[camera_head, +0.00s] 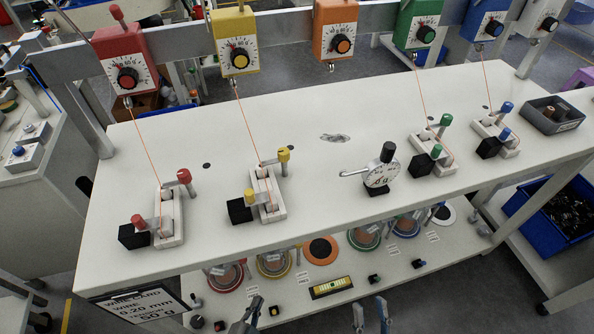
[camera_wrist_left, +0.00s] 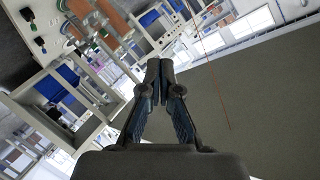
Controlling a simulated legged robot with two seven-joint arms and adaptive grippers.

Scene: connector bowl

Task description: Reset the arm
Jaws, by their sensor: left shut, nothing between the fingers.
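My left gripper (camera_head: 250,306) shows at the bottom edge of the head view, in front of the white workbench (camera_head: 330,180) and low, near its lower shelf. In the left wrist view the left gripper's fingers (camera_wrist_left: 155,68) meet at the tips with nothing between them. My right gripper (camera_head: 369,306) is at the bottom edge of the head view, further right. Its two fingers stand apart with nothing visible between them. Both arms are mostly out of view below the frame.
Coloured dial boxes, including a red one (camera_head: 122,62), hang from a rail. Thin orange wires run from several of them to clamp fixtures (camera_head: 166,217) on the bench. A round gauge (camera_head: 381,172) and grey bin (camera_head: 553,114) stand there. The lower shelf holds spools (camera_head: 275,262).

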